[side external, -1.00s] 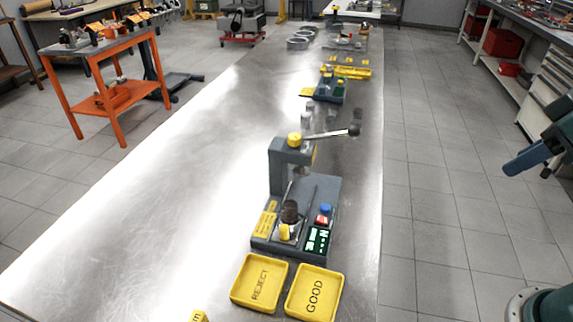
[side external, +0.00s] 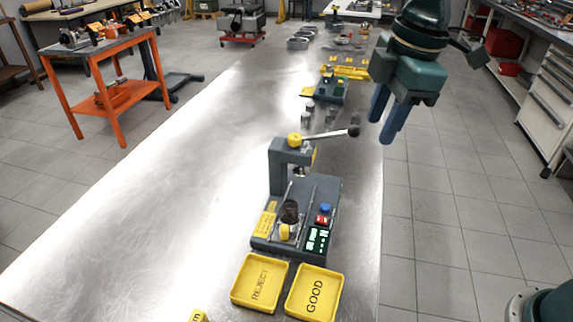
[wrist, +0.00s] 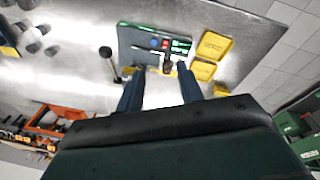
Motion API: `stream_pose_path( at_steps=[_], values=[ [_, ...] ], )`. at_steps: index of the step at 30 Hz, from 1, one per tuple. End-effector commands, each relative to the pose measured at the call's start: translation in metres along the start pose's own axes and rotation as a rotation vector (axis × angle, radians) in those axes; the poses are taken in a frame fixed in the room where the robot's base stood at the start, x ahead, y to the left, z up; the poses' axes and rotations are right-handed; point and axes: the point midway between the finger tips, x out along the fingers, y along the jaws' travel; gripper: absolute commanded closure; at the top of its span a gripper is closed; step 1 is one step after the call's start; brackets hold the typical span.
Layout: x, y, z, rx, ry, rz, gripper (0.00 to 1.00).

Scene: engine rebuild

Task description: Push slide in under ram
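A grey bench press (side external: 288,185) stands on the steel bench with a lever arm (side external: 328,134) reaching right from its yellow-capped head. The slide, with a yellow knob (side external: 284,231) at its front, sits at the near end of the press base, out in front of the ram (side external: 300,172). A dark cylindrical part (side external: 290,211) stands on the slide. My gripper (side external: 388,125) hangs in the air right of and above the press, apart from it. Its blue fingers are spread and empty in the wrist view (wrist: 160,72), with the press beyond them.
Yellow REJECT (side external: 259,283) and GOOD (side external: 314,294) trays lie in front of the press. A red button (side external: 322,220), blue button and lit display (side external: 317,240) are on the base's right. Small grey cylinders stand behind the press. The bench left of it is clear.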

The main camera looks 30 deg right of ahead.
Motion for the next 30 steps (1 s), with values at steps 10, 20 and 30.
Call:
stream_pose_path(
  at_steps=[10, 20, 30],
  values=[
    [0.047, -0.002, -0.088, -0.414, -0.052, -0.1, 0.63],
    [0.081, -0.016, -0.137, -0.664, -0.075, -0.161, 0.63],
    [0.086, -0.018, -0.14, -0.686, -0.076, -0.166, 0.63]
  ],
)
